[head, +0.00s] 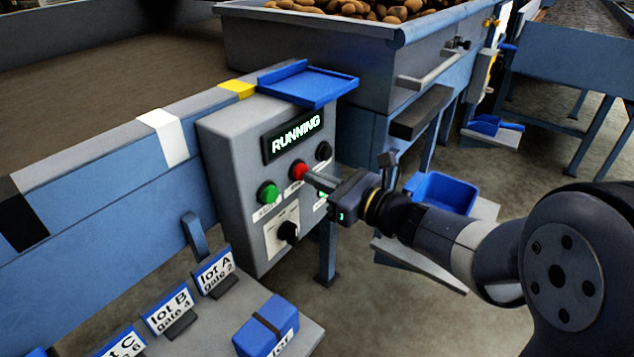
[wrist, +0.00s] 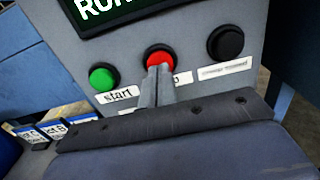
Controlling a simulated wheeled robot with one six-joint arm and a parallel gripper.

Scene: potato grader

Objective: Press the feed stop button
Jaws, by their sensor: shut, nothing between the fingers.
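The red button (head: 299,169) is on the front of a grey control box (head: 222,150), between a green button (head: 268,193) and a black button (head: 323,151). In the wrist view the red button (wrist: 160,58) is partly covered by my fingertips. The label under it is mostly hidden; the green button (wrist: 103,78) has a "start" label. My gripper (head: 309,176) is shut and empty, its tips at the red button's lower edge. I cannot tell whether they touch it. The display (head: 293,137) reads "RUNNING".
A black rotary knob (head: 288,232) sits below the buttons. A blue tray (head: 309,86) lies on top of the box. Lot cards (head: 170,305) and a blue lot box (head: 266,327) stand on a shelf below. A potato hopper (head: 300,40) is behind.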

